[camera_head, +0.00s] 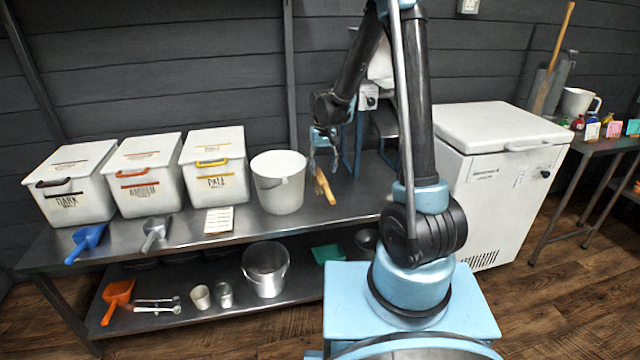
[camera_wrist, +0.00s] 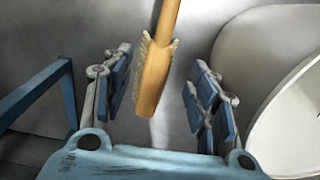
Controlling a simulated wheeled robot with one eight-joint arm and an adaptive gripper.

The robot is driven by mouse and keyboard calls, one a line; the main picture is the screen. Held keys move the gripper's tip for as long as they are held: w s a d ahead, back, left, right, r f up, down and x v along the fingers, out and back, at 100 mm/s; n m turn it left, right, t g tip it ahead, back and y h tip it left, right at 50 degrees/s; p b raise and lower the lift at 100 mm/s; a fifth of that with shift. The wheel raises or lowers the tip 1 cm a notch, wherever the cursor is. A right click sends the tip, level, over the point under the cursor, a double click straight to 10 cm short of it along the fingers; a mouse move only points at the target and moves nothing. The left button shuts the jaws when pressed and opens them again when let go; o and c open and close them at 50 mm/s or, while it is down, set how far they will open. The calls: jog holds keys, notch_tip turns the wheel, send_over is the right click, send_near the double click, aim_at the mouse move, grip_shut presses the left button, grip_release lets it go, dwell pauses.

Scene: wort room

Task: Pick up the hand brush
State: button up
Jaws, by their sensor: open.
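The hand brush (camera_head: 325,187) has a tan wooden body and lies on the metal bench top, just right of the white bucket. In the wrist view the brush (camera_wrist: 153,78) shows its wooden back and pale bristles along its sides, with the handle running out of the top of the picture. My gripper (camera_head: 323,160) is just above the brush in the head view. In the wrist view my gripper (camera_wrist: 164,100) is open, with blue-padded fingers to the left and right of the brush. A gap shows on both sides, and nothing is held.
The white bucket (camera_head: 278,184) stands close left of my gripper; its rim (camera_wrist: 262,120) fills the right of the wrist view. A blue frame (camera_wrist: 38,92) stands on the other side. Lidded white bins (camera_head: 215,165) line the bench. A white chest (camera_head: 495,180) stands right.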

aim_at(323, 182)
jog(key=shift+s+d+f, duration=0.1)
jog(key=shift+f, duration=1.8)
jog(key=shift+s+d+f, duration=0.1)
jog(key=shift+f, duration=1.75)
jog(key=shift+c, duration=0.5)
grip_shut()
